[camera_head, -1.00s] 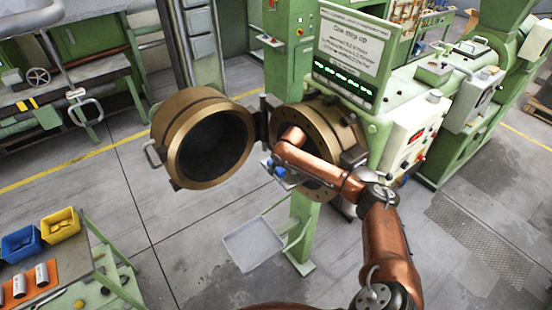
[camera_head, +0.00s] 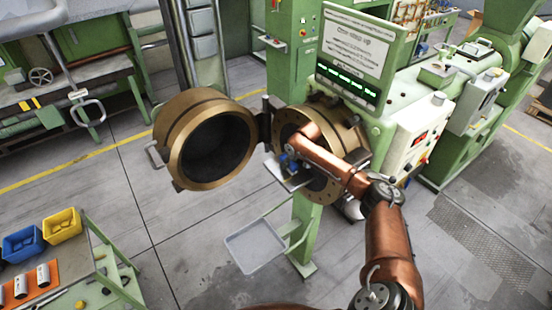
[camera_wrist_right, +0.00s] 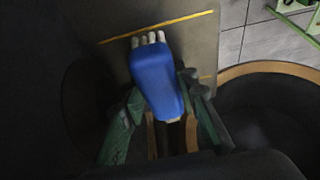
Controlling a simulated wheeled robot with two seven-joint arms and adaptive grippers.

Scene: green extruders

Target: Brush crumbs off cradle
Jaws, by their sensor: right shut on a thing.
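My right gripper (camera_head: 289,163) is at the open round mouth of the extruder (camera_head: 322,130). In the right wrist view its green fingers are shut on a blue brush (camera_wrist_right: 158,80) with short pale bristles at the far end. The bristles are over or against a flat grey-brown plate (camera_wrist_right: 190,55) with yellow-orange lines along it. I cannot tell whether they touch. A small grey plate (camera_head: 280,171) shows under the gripper in the head view; it may be the cradle. No crumbs can be made out. My left gripper is out of view.
The round bronze door (camera_head: 185,125) hangs open to the left of the mouth. A pale tray (camera_head: 254,247) sits low below it. A green cart at left carries a blue bin (camera_head: 22,243), a yellow bin (camera_head: 62,226) and metal cylinders. The floor between is clear.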

